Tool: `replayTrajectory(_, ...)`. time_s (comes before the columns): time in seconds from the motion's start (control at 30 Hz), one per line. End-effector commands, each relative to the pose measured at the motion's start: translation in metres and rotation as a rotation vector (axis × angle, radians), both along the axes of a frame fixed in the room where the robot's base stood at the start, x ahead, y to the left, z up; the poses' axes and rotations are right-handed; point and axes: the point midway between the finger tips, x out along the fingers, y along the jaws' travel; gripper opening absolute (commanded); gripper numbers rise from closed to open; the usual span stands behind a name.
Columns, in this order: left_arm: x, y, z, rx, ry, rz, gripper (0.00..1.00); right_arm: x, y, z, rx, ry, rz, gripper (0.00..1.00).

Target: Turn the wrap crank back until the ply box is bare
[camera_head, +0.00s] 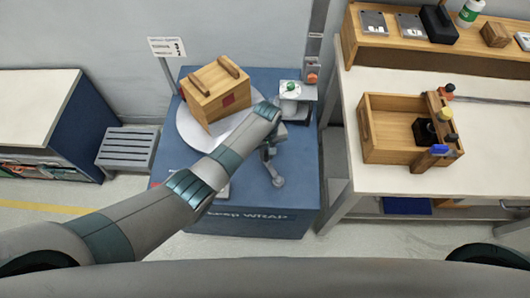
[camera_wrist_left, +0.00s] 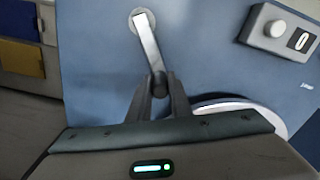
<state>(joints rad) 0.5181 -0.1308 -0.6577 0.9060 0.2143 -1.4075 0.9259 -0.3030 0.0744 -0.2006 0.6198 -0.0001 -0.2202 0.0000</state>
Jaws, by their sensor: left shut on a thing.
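The ply box (camera_head: 218,92) sits on the round pale turntable (camera_head: 190,128) of a blue wrap machine (camera_head: 302,190). It has two battens on top and a red square on its side; its wood shows plainly, though I cannot tell whether clear film covers it. The crank (camera_head: 277,176) is partly hidden by my left arm in the head view. My left gripper (camera_head: 268,150) is at the crank. In the left wrist view, the gripper (camera_wrist_left: 157,92) is shut on the dark knob at the end of the crank's metal arm (camera_wrist_left: 147,42). My right gripper is in neither view.
A film roll (camera_head: 290,94) with a green top stands behind the crank. A small sign (camera_head: 166,47) rises behind the turntable. At right, a bench (camera_head: 490,165) holds an open wooden box (camera_head: 384,148). A grey slatted stand (camera_head: 128,149) is at left. Floor is clear in front.

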Motion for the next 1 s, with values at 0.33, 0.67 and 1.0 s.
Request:
replayTrajectory(0.33, 0.002, -0.001, 0.001, -0.002, -0.005, 0.000, 0.37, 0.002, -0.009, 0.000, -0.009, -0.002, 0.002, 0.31)
replayTrajectory(0.67, 0.001, -0.001, 0.001, -0.003, -0.002, 0.000, 0.37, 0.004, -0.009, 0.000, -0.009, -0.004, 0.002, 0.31)
replayTrajectory(1.0, 0.001, -0.002, 0.020, -0.004, -0.003, -0.001, 0.37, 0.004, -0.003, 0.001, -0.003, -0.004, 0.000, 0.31)
